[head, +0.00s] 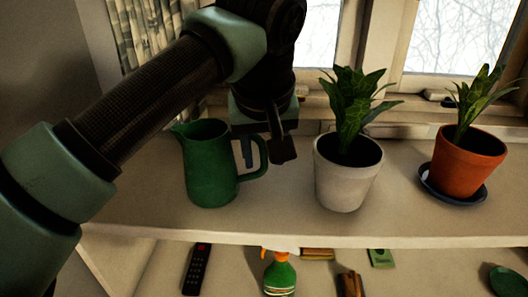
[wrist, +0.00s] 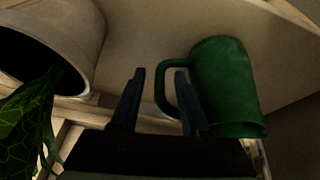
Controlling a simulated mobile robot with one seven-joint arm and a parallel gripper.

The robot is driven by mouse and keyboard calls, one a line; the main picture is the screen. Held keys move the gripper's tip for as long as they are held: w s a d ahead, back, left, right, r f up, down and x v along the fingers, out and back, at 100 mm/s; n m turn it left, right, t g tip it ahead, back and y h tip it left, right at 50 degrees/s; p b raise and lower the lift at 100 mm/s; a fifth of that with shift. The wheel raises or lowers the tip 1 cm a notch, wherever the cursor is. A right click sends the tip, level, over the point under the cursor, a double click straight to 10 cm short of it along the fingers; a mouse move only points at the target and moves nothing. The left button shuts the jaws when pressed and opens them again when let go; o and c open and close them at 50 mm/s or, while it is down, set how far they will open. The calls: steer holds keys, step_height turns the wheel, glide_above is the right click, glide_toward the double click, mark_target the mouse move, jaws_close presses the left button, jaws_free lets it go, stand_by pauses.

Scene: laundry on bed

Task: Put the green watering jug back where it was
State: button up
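The green watering jug (head: 208,170) stands upright on the white shelf at the left, its handle toward the right. In the wrist view the jug (wrist: 226,88) is on the right. My gripper (head: 265,162) is at the jug's handle, pointing down. In the wrist view its two fingers (wrist: 160,72) are spread apart. The handle's outer bar shows between them, one finger on the loop side and the other outside. The fingers do not appear closed on the handle. My wrist hides part of the shelf behind.
A white pot with a plant (head: 343,185) stands close to the right of my gripper. A terracotta pot (head: 466,165) on a blue saucer (head: 436,189) is farther right. A window is behind. A lower shelf holds a spray bottle (head: 280,277) and a remote (head: 197,268).

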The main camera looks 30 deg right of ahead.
steer(key=shift+r, duration=0.1)
steer(key=p+v, duration=0.3)
steer(key=v, duration=0.9)
